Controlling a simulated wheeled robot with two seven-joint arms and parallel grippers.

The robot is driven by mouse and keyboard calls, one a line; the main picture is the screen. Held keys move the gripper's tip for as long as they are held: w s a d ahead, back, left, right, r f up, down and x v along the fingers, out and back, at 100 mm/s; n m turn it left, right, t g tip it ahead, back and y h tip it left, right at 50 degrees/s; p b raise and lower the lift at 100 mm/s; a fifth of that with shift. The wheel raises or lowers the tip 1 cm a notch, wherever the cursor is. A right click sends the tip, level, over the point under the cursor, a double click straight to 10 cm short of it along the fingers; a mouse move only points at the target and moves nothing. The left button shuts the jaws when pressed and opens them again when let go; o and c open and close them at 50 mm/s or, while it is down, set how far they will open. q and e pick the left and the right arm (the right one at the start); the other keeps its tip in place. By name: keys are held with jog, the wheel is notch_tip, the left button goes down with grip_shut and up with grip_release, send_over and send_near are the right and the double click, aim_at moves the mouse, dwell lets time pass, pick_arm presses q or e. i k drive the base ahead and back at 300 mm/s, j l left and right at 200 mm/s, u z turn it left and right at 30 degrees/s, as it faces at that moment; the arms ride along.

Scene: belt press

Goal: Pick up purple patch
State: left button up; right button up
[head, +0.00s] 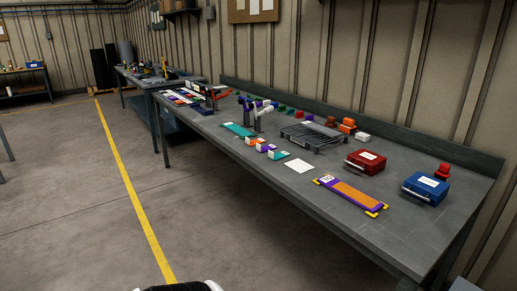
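A row of small orange, purple and teal pieces with white blocks lies near the front edge of the long grey workbench (228,166). The purple piece (267,148) in this row sits between the orange piece (254,141) and the teal piece (281,155). It is too small to tell its exact shape. Further right, a flat orange strip with purple borders (350,193) lies between yellow end pieces. Neither of my grippers is in view.
Open floor with a yellow line (134,202) is to the left.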

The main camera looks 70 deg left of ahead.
aim_at(264, 149)
jog(key=j+u, duration=0.1)
jog(key=u, duration=2)
